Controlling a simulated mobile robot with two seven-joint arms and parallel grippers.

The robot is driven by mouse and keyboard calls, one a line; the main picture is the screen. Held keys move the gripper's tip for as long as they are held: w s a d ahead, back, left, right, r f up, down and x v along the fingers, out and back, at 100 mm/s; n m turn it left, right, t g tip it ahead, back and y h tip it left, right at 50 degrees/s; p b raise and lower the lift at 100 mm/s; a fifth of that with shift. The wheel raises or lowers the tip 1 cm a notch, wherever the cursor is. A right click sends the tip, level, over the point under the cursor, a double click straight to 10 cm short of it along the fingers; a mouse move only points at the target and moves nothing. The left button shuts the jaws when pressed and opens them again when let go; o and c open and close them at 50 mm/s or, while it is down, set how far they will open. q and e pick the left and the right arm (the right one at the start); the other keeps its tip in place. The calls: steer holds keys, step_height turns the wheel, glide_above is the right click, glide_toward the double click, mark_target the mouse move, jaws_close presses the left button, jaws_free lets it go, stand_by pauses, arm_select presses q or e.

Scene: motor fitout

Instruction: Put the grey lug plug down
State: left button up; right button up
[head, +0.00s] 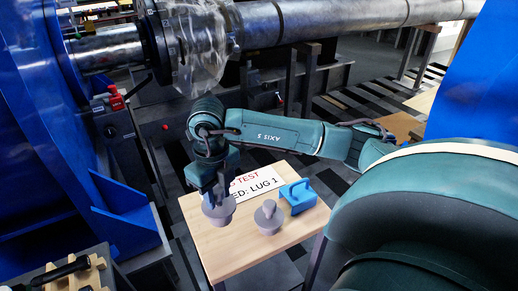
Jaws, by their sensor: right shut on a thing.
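My right gripper (220,192) points down over the left part of a small wooden table (235,255). It is shut on a grey lug plug (218,211), a round disc-like piece held upright under the fingers. Whether the plug's underside touches the tabletop or hangs just above it, I cannot tell. A second grey plug (268,218) with a knob on top stands on the table to the right of the held one, apart from it. My left gripper is not in view.
A blue bracket-like piece (298,196) sits at the table's right. The table's front is bare. Large blue machinery (50,180) stands left; a metal shaft (320,20) runs across the top.

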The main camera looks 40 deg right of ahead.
steer(key=f, duration=0.9)
steer(key=shift+d+f, duration=0.2)
steer(key=shift+f, duration=0.2)
steer(key=o, duration=1.1)
